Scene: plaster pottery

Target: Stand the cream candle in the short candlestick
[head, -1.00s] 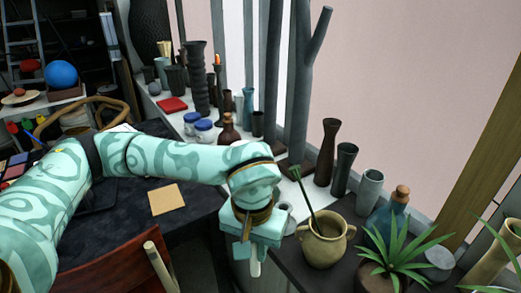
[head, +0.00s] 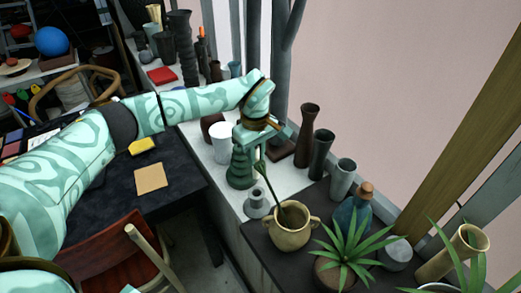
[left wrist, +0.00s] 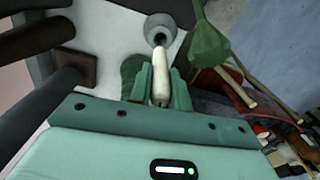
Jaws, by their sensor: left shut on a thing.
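My left gripper (head: 259,152) is shut on the cream candle (left wrist: 161,80), which shows between its fingers in the left wrist view. In the head view the candle is mostly hidden by the gripper and a green leaf-shaped utensil. The short candlestick (head: 257,205) is a small grey cone-shaped holder standing upright on the white sill. It also shows in the left wrist view (left wrist: 163,27), its dark socket just beyond the candle's far end. The candle and candlestick look apart, with the gripper above and behind the candlestick in the head view. My right gripper is not in view.
A green ribbed vase (head: 240,170) stands close behind the candlestick, with a white cup (head: 221,143) beyond it. A tan two-handled pot (head: 290,236) holding the green utensil (head: 268,183) stands close in front. Dark vases (head: 305,135) and a spiky plant (head: 347,250) are to the right.

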